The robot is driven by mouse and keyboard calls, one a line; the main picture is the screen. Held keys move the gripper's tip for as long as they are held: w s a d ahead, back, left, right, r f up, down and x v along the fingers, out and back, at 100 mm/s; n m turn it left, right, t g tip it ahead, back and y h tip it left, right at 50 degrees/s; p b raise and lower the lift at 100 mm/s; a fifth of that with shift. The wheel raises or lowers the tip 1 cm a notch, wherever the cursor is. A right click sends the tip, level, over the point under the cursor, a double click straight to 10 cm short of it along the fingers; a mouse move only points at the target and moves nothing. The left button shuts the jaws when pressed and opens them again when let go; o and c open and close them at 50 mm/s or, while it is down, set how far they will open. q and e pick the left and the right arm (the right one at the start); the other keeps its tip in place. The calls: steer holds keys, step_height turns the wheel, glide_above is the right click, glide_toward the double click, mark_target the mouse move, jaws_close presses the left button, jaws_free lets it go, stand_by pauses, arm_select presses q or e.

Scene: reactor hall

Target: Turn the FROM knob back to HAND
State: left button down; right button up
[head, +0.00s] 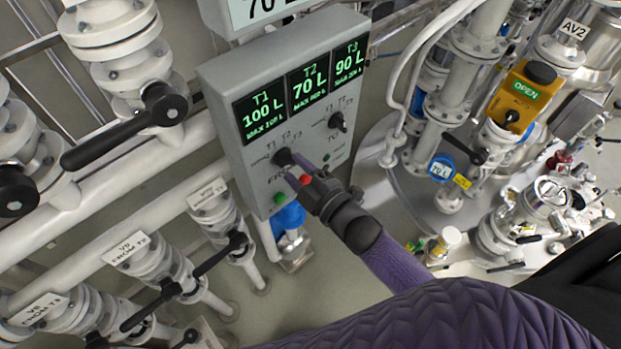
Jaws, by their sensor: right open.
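The FROM knob (283,157) is a small black knob on the lower left of the grey control panel (232,120). Labels T1, T2 and T3 are around its top, and a small label is at its left. The pointer direction is too small to tell. The gripper hides part of the panel below and right of the knob. My left gripper is not in view.
A red button (304,180) and a green button (280,198) are close to my gripper. Valves and pipes stand on both sides.

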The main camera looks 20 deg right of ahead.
steer(key=v, duration=0.7)
steer(key=shift+s, duration=0.25)
steer(key=s+d+f+m+g+h+b, duration=0.1)
steer(key=s+f+m+g+h+b, duration=0.15)
steer(key=f, duration=0.75)
steer(key=s+d+f+m+g+h+b, duration=0.1)
steer(key=s+f+m+g+b, duration=0.2)
steer(key=f, duration=0.6)
steer(key=s+d+f+m+g+h+b, duration=0.15)
steer(key=f+b, duration=0.35)
steer(key=f, duration=0.5)
steer(key=s+f+m+g+h+b, duration=0.1)
steer(key=s+f+m+g+b, duration=0.5)
steer(key=s+f, duration=1.2)
steer(key=s+g+b, duration=0.1)
steer(key=s+g, duration=0.2)
steer(key=shift+s+f+m, duration=0.25)
steer(key=shift+s+m, duration=0.05)
steer(key=shift+s, duration=0.1)
steer(key=shift+d, duration=0.1)
